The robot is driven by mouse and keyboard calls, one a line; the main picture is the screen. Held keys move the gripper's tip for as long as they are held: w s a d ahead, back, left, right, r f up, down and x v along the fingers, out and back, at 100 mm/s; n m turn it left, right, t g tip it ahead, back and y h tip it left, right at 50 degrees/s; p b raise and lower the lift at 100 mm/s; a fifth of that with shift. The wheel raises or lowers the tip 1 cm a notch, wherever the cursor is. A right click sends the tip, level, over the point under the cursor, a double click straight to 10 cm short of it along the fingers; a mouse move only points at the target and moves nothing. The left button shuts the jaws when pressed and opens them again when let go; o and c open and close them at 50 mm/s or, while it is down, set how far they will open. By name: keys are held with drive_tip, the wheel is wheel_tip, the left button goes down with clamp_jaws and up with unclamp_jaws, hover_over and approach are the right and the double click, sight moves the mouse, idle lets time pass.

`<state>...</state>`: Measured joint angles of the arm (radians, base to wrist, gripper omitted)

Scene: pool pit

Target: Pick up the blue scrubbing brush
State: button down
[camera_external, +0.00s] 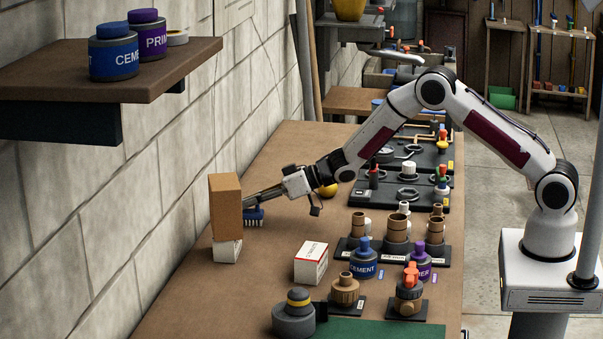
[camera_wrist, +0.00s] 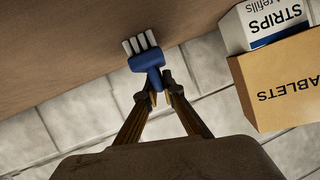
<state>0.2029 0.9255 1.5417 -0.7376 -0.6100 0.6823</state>
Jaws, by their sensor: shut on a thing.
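The blue scrubbing brush (camera_external: 254,215) has a blue body and white bristles pointing down. It is near the wall, at the left side of the bench, beside the stacked boxes. In the wrist view the brush (camera_wrist: 147,61) is at top centre, with its bristles toward the bench. My gripper (camera_external: 249,199) reaches in from the right with its fingers at the brush. In the wrist view my gripper (camera_wrist: 156,90) is shut on the brush's blue handle. Whether the bristles touch the bench is not clear.
A brown box (camera_external: 225,205) marked TABLETS sits on a white box (camera_external: 227,250), close left of the brush. Another white box (camera_external: 311,263), cement jars (camera_external: 363,259) and pipe fittings stand nearer the front. A shelf (camera_external: 130,82) overhangs upper left. The bench's middle is clear.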

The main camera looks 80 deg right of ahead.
drive_tip(key=shift+r, duration=5)
